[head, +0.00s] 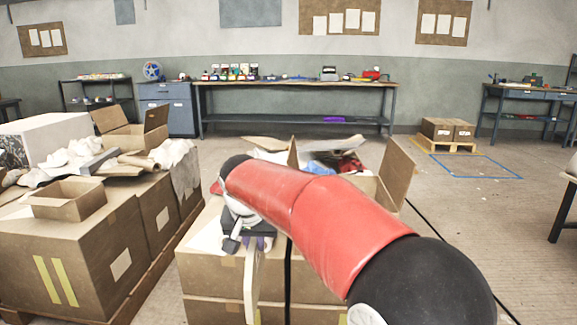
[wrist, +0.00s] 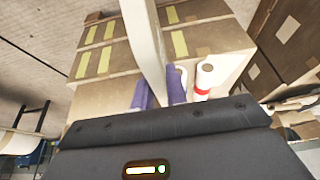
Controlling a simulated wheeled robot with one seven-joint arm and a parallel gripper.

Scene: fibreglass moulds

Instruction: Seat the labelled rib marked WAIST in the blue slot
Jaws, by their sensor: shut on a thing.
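My gripper (head: 260,243) is shut on a flat, pale, wood-coloured board, probably a rib (head: 251,284), which hangs down upright in front of the cardboard boxes at centre. In the wrist view the board (wrist: 145,42) is seen edge-on, between the purple fingers of my gripper (wrist: 160,95), and runs up and away over the boxes. No WAIST label can be read on it in either view. I cannot make out a blue slot. My red and black arm hides part of the boxes at centre.
Open cardboard boxes (head: 398,172) stand at centre under my arm. Stacked boxes with yellow tape (head: 88,250) stand on a pallet at left. A white roll with a red band (wrist: 203,80) is near my fingers. A blue floor outline (head: 480,178) and clear floor lie at right.

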